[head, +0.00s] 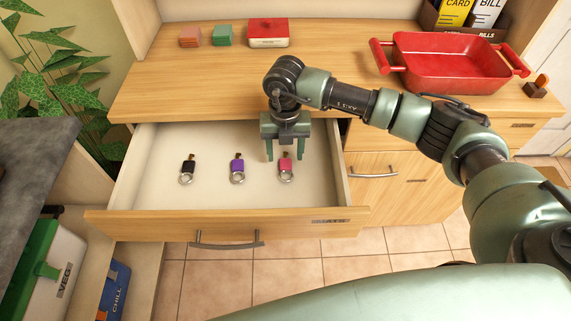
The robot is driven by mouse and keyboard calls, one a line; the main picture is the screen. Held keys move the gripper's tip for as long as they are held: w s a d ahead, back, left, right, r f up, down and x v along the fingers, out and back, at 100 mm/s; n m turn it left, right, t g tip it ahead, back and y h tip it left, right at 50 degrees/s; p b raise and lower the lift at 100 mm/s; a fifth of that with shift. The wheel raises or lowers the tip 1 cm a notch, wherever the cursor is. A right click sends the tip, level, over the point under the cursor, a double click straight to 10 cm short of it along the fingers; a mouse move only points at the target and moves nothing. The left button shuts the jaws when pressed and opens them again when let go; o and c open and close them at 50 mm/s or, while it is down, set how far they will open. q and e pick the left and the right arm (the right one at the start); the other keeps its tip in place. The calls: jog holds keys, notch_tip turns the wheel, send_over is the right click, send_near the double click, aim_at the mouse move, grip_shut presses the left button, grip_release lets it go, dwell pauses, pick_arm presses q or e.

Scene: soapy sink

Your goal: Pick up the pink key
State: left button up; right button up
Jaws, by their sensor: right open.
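The pink key (286,166) lies in the open drawer (325,190), on the right of a row of keys, with its metal ring toward the drawer front. My right gripper (284,157) is open and points down, its two fingers around or above the far part of the pink key. I cannot tell how high the fingertips are over the drawer floor. A purple key (237,168) lies in the middle of the row and a black key (187,168) on the left. My left gripper is not in view.
A red tray (450,68) stands on the counter (190,85) at the right. A red box (268,32), a green block (223,35) and an orange block (190,36) stand at the back. The drawer front (160,222) and side walls surround the keys.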

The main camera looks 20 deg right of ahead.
aim_at(285, 162)
jog(key=shift+f, duration=1.25)
grip_shut()
notch_tip(285, 162, up, 20)
jog(key=b, duration=0.1)
